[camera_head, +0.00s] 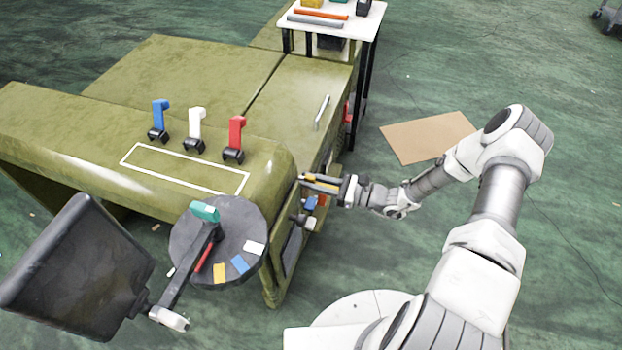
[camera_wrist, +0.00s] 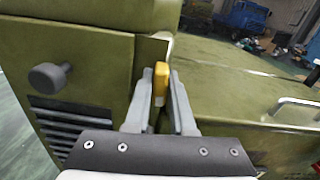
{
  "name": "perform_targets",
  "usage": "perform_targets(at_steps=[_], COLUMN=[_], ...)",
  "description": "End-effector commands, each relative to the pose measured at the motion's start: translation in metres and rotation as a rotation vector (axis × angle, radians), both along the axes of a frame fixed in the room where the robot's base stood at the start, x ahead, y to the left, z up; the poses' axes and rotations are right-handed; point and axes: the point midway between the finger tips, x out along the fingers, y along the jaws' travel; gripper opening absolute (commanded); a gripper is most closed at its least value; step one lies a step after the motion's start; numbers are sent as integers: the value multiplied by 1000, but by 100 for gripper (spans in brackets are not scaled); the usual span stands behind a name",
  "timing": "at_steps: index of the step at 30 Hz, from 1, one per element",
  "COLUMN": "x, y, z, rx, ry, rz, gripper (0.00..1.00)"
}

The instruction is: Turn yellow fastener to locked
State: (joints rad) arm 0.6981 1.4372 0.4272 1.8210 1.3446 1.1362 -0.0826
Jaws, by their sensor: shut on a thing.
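The yellow fastener (camera_wrist: 160,80) shows in the wrist view as an upright yellow tab at a corner of the green chassis. My gripper (camera_wrist: 161,92) has one finger on each side of it and is shut on it. In the head view my gripper (camera_head: 318,184) reaches from the right to the side of the chassis, with a bit of yellow at its fingers. The fastener's base and any lock marking are hidden behind the fingers.
A dark knob (camera_wrist: 49,76) sits left of the fastener above a vent grille. The green chassis (camera_head: 150,80) carries blue, white and red levers (camera_head: 236,135). A round dial (camera_head: 245,215) stands in front. A white table (camera_head: 345,30) stands behind.

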Motion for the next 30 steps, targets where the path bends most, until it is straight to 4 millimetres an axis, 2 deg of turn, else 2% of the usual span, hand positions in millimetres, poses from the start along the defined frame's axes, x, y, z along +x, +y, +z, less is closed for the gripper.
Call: perform_targets(at_steps=[10, 23, 24, 28, 30], x=[0, 0, 0, 0, 0], y=[-1, -1, -1, -1, 0], z=[-1, -1, -1, -1, 0], rx=[34, 36, 36, 37, 36], ry=[87, 92, 92, 92, 91], rz=[-1, -1, -1, -1, 0], gripper=[0, 0, 28, 50, 50])
